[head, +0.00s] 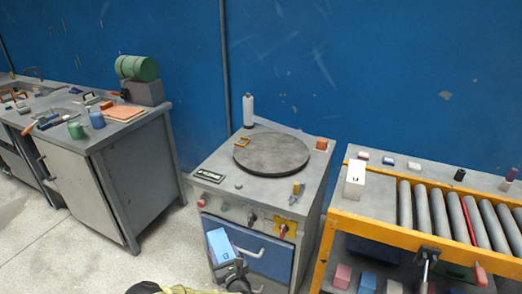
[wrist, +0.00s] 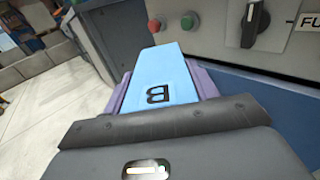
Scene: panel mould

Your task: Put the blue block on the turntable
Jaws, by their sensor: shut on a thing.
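The light blue block (head: 219,243), marked with a dark letter B, is held in my gripper (head: 228,264) at the bottom middle of the head view. In the wrist view the blue block (wrist: 160,82) sits between the purple finger pads of my gripper (wrist: 160,88), which are shut on its sides. The turntable (head: 271,152) is a dark grey round disc on top of the grey cabinet in the middle of the head view. My gripper and the block are in front of the cabinet, lower than its top. The turntable's surface looks empty.
The grey cabinet (head: 225,165) has knobs and a handle on its front. A white bottle (head: 248,110), an orange block (head: 321,144) and small brass parts (head: 298,188) stand around the disc. A yellow-framed roller conveyor (head: 385,233) is at right, a cluttered workbench (head: 115,132) at left.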

